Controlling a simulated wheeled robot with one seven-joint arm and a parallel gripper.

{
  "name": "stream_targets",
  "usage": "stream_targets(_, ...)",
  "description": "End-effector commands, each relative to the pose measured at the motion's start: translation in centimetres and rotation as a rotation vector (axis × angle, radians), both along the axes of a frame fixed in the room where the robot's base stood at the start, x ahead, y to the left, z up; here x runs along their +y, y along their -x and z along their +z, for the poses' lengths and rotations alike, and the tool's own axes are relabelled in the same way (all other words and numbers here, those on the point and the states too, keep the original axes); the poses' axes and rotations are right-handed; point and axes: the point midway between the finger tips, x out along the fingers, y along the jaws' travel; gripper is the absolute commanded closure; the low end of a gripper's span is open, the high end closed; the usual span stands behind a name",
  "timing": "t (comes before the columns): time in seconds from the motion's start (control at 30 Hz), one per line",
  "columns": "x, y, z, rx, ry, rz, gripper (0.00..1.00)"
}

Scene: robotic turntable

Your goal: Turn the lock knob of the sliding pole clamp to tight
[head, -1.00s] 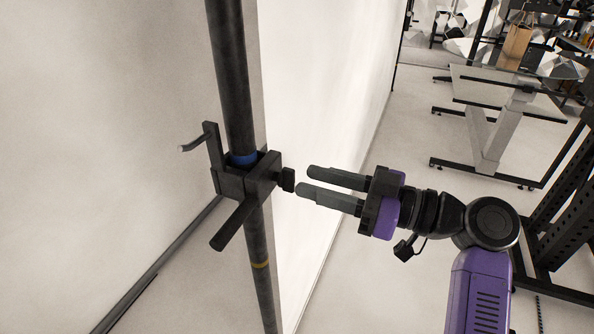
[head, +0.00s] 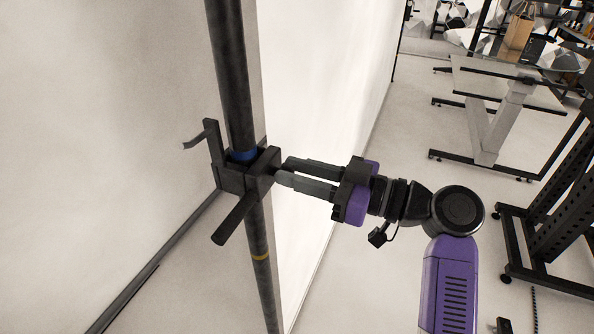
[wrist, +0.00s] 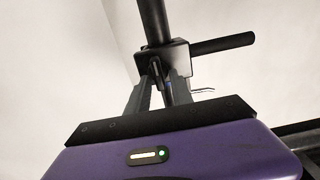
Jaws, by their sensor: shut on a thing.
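The sliding pole clamp (head: 233,180) is a dark block around an upright black pole (head: 232,75), just below a blue ring (head: 242,155) on the pole. A bar handle (head: 235,220) sticks out toward the lower left, and a thin hooked lever (head: 205,140) stands at its left side. My gripper (head: 282,172) is at the clamp's right side, with its fingertips around the lock knob. The fingers hide the knob in the head view. In the wrist view the fingers (wrist: 158,92) close in on the knob in front of the clamp body (wrist: 172,54).
A yellow band (head: 261,257) marks the pole below the clamp. A white panel (head: 315,90) stands behind the pole. A grey table (head: 500,82) and a black rack (head: 560,190) stand to the right.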

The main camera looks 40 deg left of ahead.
Motion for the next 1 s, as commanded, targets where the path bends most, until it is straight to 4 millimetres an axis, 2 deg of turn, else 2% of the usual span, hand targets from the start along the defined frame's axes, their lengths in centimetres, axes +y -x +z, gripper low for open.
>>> stream_targets(0.37,0.02,-0.18,-0.08,0.137,0.033,0.000,1.00)
stream_targets(1.0,0.17,-0.83,-0.05,0.711,0.170,0.000,1.00)
